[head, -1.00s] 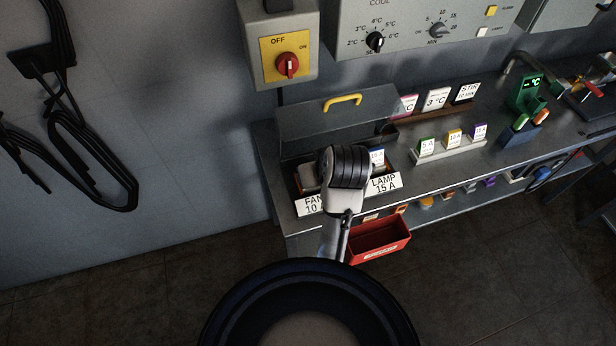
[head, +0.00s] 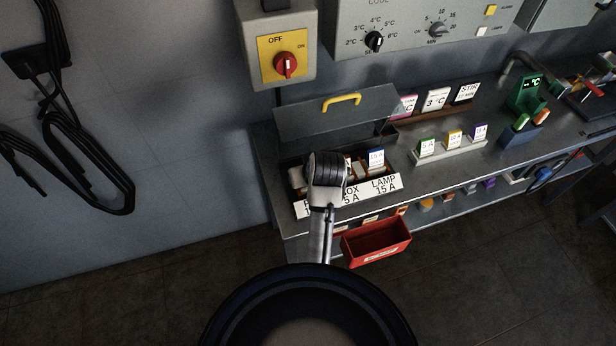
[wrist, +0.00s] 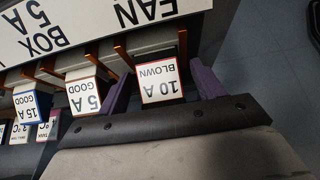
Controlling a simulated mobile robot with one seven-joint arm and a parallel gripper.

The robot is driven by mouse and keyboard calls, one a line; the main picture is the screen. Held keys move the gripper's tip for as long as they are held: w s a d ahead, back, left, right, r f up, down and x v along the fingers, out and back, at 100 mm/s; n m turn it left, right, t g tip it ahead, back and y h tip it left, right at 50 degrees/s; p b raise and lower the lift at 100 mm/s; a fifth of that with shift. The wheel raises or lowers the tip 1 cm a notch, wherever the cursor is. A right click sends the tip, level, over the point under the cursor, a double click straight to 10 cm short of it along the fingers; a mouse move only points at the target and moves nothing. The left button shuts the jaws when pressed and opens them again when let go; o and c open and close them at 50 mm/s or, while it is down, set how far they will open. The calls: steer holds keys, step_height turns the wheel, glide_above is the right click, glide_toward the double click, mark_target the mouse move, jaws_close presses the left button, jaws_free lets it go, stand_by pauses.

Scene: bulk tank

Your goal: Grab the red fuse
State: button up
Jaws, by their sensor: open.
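The red-edged fuse (wrist: 160,80), with a white label reading "10 A BLOWN", sits in the slot by the FAN label in the wrist view. My gripper (wrist: 161,88) is open, with one purple finger on each side of this fuse. I cannot tell whether the fingers touch it. In the head view my arm covers the gripper's fingers and the red fuse. An orange-brown fuse (wrist: 87,95) marked "5 A GOOD" stands close beside the left finger. A blue fuse (wrist: 32,103) marked "15 A GOOD" is farther left; it also shows in the head view (head: 376,158).
The fuse box's grey lid (head: 336,117), with a yellow handle, stands open behind. A white rack (head: 450,149) holds green, yellow and purple fuses to the right. A red bin (head: 376,243) hangs below the bench front. The OFF/ON switch box (head: 277,45) is on the wall.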

steer(key=c, duration=1.1)
steer(key=shift+o, duration=0.2)
steer(key=shift+r, duration=0.1)
